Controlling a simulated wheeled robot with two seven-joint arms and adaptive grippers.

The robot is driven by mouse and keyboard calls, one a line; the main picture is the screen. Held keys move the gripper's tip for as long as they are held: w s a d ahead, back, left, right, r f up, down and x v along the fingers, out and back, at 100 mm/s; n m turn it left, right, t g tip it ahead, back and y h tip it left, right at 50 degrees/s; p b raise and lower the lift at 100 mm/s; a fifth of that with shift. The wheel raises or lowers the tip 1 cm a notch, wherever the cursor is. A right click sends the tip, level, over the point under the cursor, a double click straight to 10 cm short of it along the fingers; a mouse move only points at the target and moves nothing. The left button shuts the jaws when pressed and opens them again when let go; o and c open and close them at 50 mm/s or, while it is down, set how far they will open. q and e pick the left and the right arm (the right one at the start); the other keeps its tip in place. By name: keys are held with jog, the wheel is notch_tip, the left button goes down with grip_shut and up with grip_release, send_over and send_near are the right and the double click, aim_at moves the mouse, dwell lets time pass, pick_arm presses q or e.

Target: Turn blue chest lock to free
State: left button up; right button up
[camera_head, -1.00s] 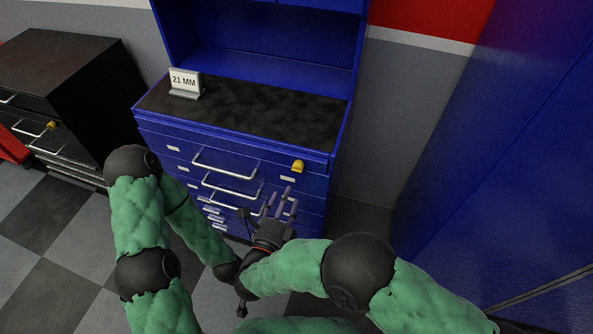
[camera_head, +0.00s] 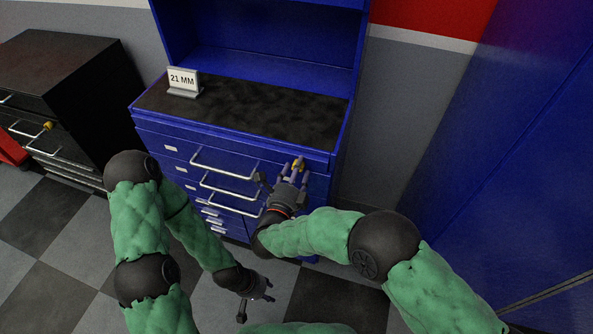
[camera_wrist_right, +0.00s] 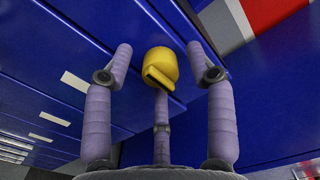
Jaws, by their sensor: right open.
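The blue chest (camera_head: 230,150) stands in the middle of the head view, with silver drawer handles on its front. Its yellow lock (camera_head: 299,164) is at the upper right of the drawer front, partly hidden by my right gripper's fingers. My right gripper (camera_head: 293,171) is open right at the lock. In the right wrist view the yellow lock (camera_wrist_right: 161,68) sits between the spread fingers of the right gripper (camera_wrist_right: 162,72), near their tips; whether they touch it I cannot tell. My left gripper (camera_head: 266,290) is low in front of the chest, away from the lock; its jaw state is unclear.
A white "21 MM" sign (camera_head: 183,82) stands on the chest's dark top. A black cabinet (camera_head: 70,85) with another yellow lock (camera_head: 47,126) is at the left. A large blue cabinet (camera_head: 510,150) stands at the right. Checkered floor lies in front.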

grip_shut()
jog(key=shift+n, duration=0.3)
jog(key=n+p, duration=0.1)
jog(key=n, duration=0.2)
jog(key=shift+r+n, duration=0.1)
jog(key=shift+n, duration=0.2)
jog(key=n+p, duration=0.2)
jog(key=n, duration=0.2)
jog(key=shift+n, duration=0.3)
jog(key=n+p, duration=0.2)
jog(key=n, duration=0.2)
jog(key=shift+n, duration=0.3)
jog(key=shift+n+p, duration=0.85)
jog(key=shift+n, duration=1.35)
